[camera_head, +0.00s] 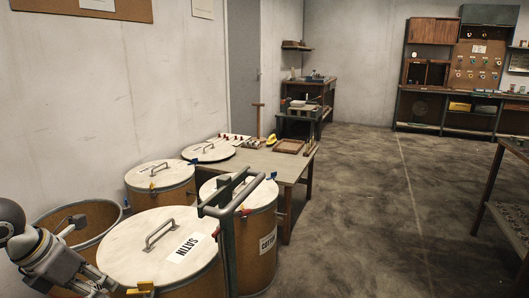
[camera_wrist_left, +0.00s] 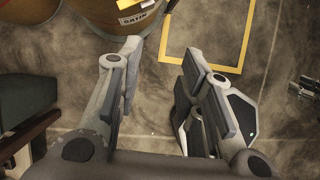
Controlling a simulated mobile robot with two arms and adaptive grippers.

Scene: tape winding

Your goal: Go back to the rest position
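My left gripper (camera_wrist_left: 160,58) is open in the left wrist view, its two grey fingers spread wide with nothing between them. Bare floor shows below and between the fingers. My right gripper cannot be made out in either view. A small grey metal thing (camera_wrist_left: 306,90) at the right edge of the left wrist view is too cut off to identify.
The lidded SATIN barrel (camera_head: 160,240) stands near the arm, beside an open barrel (camera_head: 95,213) and the COTTON barrel (camera_head: 262,220). A dark metal frame (camera_head: 228,215) rises in front. A wooden table (camera_head: 265,162) stands behind. A yellow floor outline (camera_wrist_left: 205,62) lies near the gripper.

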